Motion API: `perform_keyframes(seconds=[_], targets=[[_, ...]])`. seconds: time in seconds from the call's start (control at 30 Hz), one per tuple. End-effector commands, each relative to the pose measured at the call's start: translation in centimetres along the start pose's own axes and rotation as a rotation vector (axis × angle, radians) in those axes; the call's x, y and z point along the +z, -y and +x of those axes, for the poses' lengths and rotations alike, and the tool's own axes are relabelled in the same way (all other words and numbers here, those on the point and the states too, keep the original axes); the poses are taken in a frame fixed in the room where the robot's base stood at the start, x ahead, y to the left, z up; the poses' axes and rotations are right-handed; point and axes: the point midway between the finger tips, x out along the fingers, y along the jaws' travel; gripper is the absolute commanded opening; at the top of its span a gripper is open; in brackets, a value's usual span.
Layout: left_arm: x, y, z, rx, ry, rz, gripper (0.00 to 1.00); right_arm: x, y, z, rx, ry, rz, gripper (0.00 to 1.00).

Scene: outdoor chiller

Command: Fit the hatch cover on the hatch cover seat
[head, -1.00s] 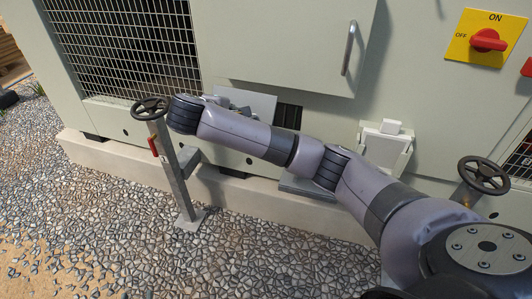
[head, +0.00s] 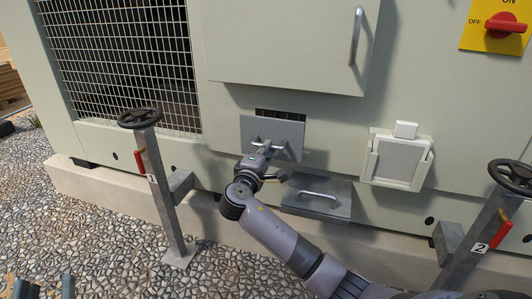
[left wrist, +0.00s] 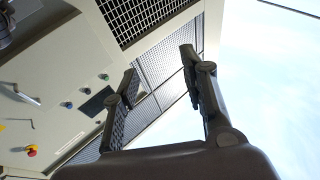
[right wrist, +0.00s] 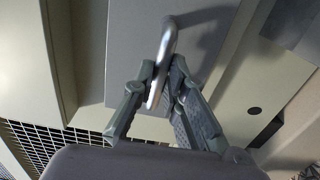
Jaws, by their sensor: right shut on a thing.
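The hatch cover (head: 290,130) is a flat grey plate with a metal handle (right wrist: 167,45). It is upright at the chiller's wall in the head view, below and partly over a dark slotted opening (head: 280,113). This opening may be the hatch cover seat; most of it is hidden behind the plate. I cannot tell whether the plate touches the wall. My right gripper (head: 264,150) is shut on the handle, also in the right wrist view (right wrist: 162,92). My left gripper (head: 45,287) is open and empty at the bottom left; its fingers (left wrist: 160,75) stand apart in the left wrist view.
A grey box-like piece with a handle (head: 330,207) sits below the plate at the plinth. A pale holder (head: 401,160) is on the wall to the right. Valve posts with handwheels (head: 139,118) (head: 512,176) stand on both sides. Gravel lies in front.

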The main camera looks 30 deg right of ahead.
Motion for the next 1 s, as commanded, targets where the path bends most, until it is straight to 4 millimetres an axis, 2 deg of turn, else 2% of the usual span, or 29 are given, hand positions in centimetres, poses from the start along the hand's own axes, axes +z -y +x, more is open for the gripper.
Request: perform_keyframes(seconds=[0.17,0.6,0.8,1.0], targets=[[-0.4,-0.1,0.0,0.002,-0.029,-0.001,0.4,0.5,0.0,0.1,0.024,0.008,0.0,0.0],[-5.1,-0.6,-0.8,0.014,-0.299,-0.012,0.4,0.4,0.0,4.8,0.023,0.007,0.0,0.0],[-6.2,-0.7,-1.2,0.016,-0.361,-0.015,0.4,0.4,-0.1,5.7,0.023,0.007,0.001,0.0],[-6.4,-0.8,-1.2,0.017,-0.371,-0.015,0.4,0.4,-0.1,5.8,0.022,0.006,0.001,0.0]])
